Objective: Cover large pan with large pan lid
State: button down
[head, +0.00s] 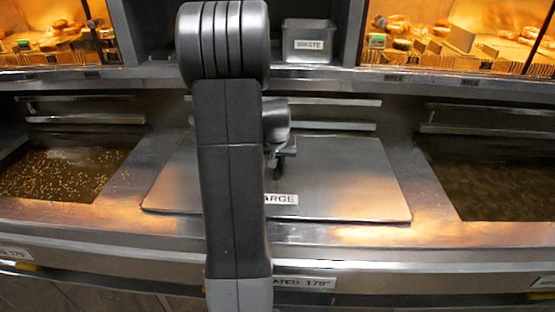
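The large pan lid (345,185) is a flat metal sheet with a label partly reading "ARGE" on it. It lies over the middle of the range, between two open pans. What is beneath it is hidden, so I cannot see the large pan itself. My gripper (279,163) is over the middle of the lid, behind its label. My arm covers part of the lid and most of the gripper's near side. The fingers are small and dark, and I cannot tell whether they are open, shut or touching the lid.
An open pan (62,172) with floating golden bits is at the left. Another open pan (495,185) with dark oil is at the right. Metal rails run behind them. A grey bin (308,42) labelled "WASTE" stands on the shelf above, between lit food cabinets (455,35).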

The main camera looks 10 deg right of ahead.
jog(key=shift+s+f+b, duration=0.15)
jog(key=shift+f+b, duration=0.4)
jog(key=shift+f, duration=0.1)
dwell(0.3)
jog(key=c, duration=1.3)
grip_release()
jog(key=shift+o, duration=1.1)
jog(key=shift+r, duration=0.15)
jog(key=shift+r+p, duration=2.3)
jog(key=shift+r, duration=1.15)
